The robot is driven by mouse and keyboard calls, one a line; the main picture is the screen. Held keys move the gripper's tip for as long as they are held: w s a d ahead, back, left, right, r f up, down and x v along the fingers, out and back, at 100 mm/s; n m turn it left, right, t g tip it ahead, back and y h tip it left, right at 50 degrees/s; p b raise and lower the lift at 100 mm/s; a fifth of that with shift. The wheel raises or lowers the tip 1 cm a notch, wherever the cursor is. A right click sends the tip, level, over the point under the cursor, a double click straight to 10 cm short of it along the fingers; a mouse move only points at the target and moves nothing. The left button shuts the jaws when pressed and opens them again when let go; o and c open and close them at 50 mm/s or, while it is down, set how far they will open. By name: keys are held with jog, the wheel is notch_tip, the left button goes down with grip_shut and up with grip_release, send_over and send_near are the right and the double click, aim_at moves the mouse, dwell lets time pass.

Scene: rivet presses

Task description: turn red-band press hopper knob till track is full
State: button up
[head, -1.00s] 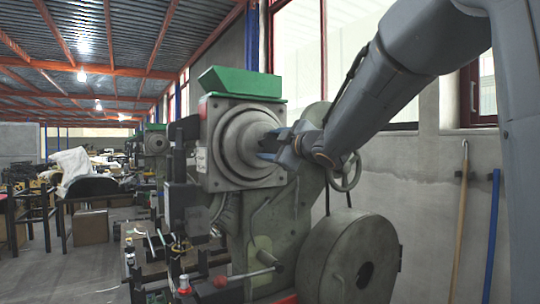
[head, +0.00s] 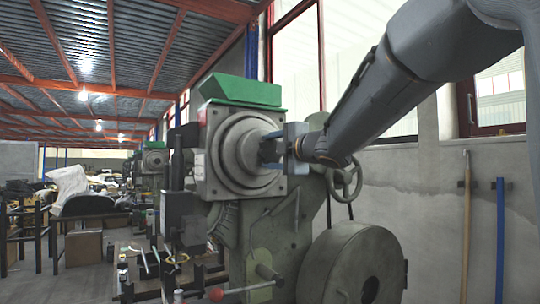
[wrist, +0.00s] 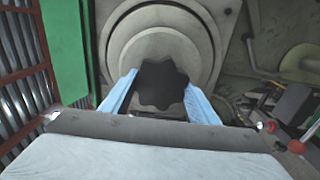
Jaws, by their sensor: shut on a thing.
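The nearest press (head: 250,235) is grey-green, with a green hopper (head: 240,91) on top and a large round stepped hub (head: 238,150) on its square face plate. The knob (wrist: 162,88) is dark, with a lobed rim, at the centre of the hub in the wrist view. My gripper (wrist: 160,84) has its blue fingers on either side of the knob, shut on it. In the head view my gripper (head: 268,150) reaches the hub from the right, and the knob is hidden behind the fingers. I cannot make out a red band or the track's fill.
A handwheel (head: 345,180) and a large round drum (head: 350,264) are on the press's right side. A lever with a red ball (head: 216,294) sticks out low in front. More presses (head: 154,160) stand behind. A wall with windows is at right.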

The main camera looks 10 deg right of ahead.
dwell(0.3)
jog(key=o, duration=1)
jog(key=shift+o, duration=0.2)
jog(key=shift+s, duration=0.1)
jog(key=v, duration=0.7)
jog(key=shift+s+d, duration=0.15)
jog(key=shift+s, duration=0.1)
